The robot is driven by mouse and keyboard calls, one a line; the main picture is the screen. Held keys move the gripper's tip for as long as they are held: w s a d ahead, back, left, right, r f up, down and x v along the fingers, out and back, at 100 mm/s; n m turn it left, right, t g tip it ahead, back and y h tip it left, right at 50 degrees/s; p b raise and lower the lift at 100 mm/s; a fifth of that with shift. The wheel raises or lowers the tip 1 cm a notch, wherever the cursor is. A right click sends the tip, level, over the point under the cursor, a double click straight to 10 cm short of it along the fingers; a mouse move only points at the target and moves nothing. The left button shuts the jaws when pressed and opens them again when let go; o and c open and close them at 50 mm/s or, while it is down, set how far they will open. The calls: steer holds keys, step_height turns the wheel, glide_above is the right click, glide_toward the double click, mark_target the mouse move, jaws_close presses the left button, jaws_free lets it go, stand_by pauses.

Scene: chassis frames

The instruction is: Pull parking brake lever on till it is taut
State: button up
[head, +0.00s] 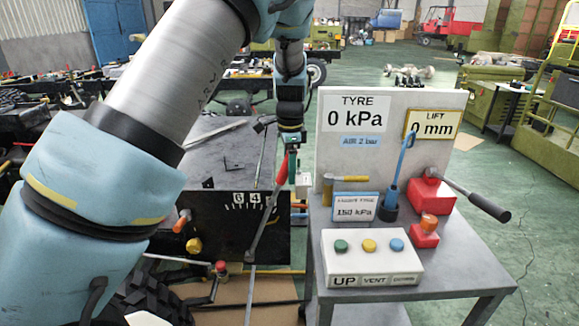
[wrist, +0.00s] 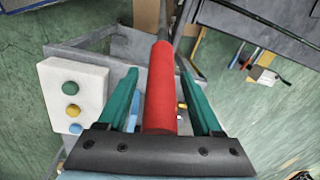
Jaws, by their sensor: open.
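The parking brake lever has a red grip (head: 282,168) and a long grey shaft (head: 262,235) that runs down and to the left in the head view. It stands tilted in front of a black panel. My gripper (head: 291,146) is at the top of the red grip. In the wrist view, the red grip (wrist: 160,90) lies between the two green fingers of my gripper (wrist: 158,76), which are open on either side. A gap shows on both sides, so the fingers do not clasp the grip.
A grey table (head: 455,275) stands right of the lever, with a button box (head: 370,262), a red jack-like pump (head: 430,195) and a TYRE display (head: 355,112). A black panel (head: 215,225) with a white numbered scale is behind the shaft. Green floor lies beyond the table.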

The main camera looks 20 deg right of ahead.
jaws_close()
stand_by(0.5)
stand_by(0.9)
